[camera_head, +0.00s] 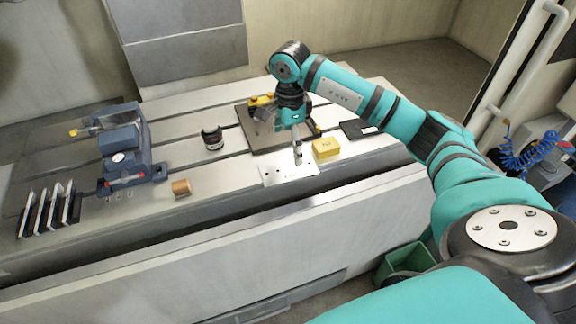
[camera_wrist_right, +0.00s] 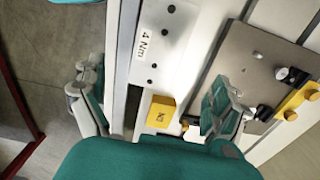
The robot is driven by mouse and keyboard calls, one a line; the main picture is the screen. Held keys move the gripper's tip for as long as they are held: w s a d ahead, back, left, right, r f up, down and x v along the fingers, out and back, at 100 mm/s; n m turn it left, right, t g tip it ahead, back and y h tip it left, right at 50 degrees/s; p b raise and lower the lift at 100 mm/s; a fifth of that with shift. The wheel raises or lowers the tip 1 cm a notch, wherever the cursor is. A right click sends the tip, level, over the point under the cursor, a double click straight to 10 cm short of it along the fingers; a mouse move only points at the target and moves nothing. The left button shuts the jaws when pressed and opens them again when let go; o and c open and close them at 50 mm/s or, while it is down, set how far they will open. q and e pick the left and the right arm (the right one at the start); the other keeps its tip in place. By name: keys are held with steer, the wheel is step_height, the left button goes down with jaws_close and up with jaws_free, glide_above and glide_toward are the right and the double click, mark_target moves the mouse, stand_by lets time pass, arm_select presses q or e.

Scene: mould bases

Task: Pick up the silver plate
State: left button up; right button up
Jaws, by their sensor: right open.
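The silver plate (camera_head: 289,172), a light flat piece with several dark holes, lies at the front edge of the table. In the right wrist view, the plate (camera_wrist_right: 168,28) shows a "4 Nm" label and several holes near the top. My right gripper (camera_head: 282,135) is above the table, just behind the plate. In the wrist view, its fingers (camera_wrist_right: 150,88) are wide apart with nothing held between them. The plate appears beyond the gap between the fingers, toward the top. My left gripper is not in view.
A yellow box (camera_head: 326,149) stands right of the plate. A grey-brown base plate (camera_head: 262,136) with yellow clamps lies behind, partly under my arm. A dark flat pad (camera_head: 356,130), a black round item (camera_head: 212,139), a copper-coloured cylinder (camera_head: 181,188) and a blue-grey vise (camera_head: 125,150) are nearby.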

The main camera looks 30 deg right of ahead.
mark_target(288, 168)
step_height(288, 168, down, 3)
steer(key=shift+s+r+p, duration=0.1)
steer(key=shift+p, duration=0.2)
steer(key=shift+a+f, duration=0.1)
steer(key=shift+f, duration=0.15)
steer(key=f+p, duration=0.2)
steer(key=f, duration=0.2)
steer(key=shift+a+f+p, duration=0.2)
steer(key=shift+a+p, duration=0.05)
steer(key=shift+p, duration=0.15)
steer(key=shift+f, duration=0.3)
steer(key=c, duration=1)
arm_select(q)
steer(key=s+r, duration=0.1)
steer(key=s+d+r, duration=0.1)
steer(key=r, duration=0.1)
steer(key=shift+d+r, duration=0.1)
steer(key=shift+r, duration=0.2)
arm_select(e)
steer(key=shift+r, duration=0.1)
steer(key=c, duration=0.7)
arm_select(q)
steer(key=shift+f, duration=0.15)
arm_select(e)
steer(key=shift+o, duration=0.2)
steer(key=shift+r, duration=0.1)
